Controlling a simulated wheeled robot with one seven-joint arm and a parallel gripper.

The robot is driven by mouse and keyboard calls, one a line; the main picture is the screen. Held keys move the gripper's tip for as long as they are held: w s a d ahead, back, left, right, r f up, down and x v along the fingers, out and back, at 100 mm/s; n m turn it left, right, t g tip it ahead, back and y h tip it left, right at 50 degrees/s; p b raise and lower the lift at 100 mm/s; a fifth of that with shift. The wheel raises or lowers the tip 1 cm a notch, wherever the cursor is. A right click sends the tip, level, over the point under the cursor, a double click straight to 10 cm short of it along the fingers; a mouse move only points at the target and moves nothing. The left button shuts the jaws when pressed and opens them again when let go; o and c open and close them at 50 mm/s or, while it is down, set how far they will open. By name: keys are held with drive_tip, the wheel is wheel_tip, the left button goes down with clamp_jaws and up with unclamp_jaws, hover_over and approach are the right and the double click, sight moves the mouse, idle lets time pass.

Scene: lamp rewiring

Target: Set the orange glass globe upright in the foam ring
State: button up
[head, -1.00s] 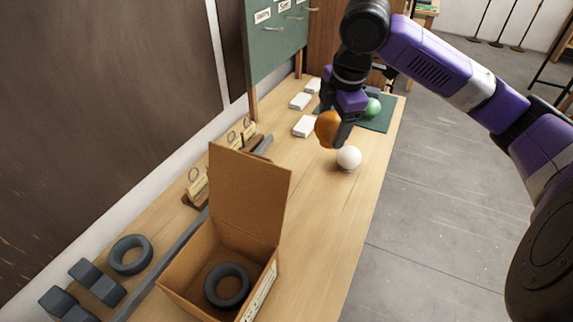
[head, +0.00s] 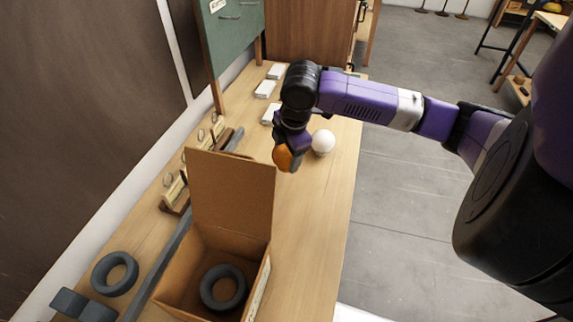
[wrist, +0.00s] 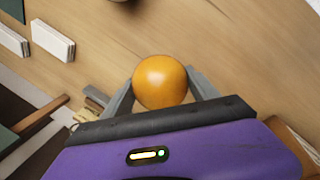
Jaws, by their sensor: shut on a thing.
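The orange glass globe (head: 282,158) is between the fingers of my gripper (head: 287,163), which is shut on it and holds it over the bench behind the cardboard box. One dark grey foam ring (head: 223,288) lies flat inside the open cardboard box (head: 262,285). Another dark grey ring (head: 115,273) lies on the bench left of the box. Both rings are empty.
The box's raised flap (head: 232,195) stands between my gripper and the ring inside. A white globe (head: 323,142) sits just right of my gripper. Wooden stands (head: 175,193) and a grey rail (head: 172,262) line the left side. The bench right of the flap is clear.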

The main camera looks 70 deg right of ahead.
sight(287, 167)
drive_tip(key=shift+f, duration=2.65)
drive_tip(key=shift+f, duration=0.1)
drive_tip(key=shift+f, duration=0.1)
drive_tip(key=o, duration=1.4)
drive_tip(key=shift+c, duration=0.2)
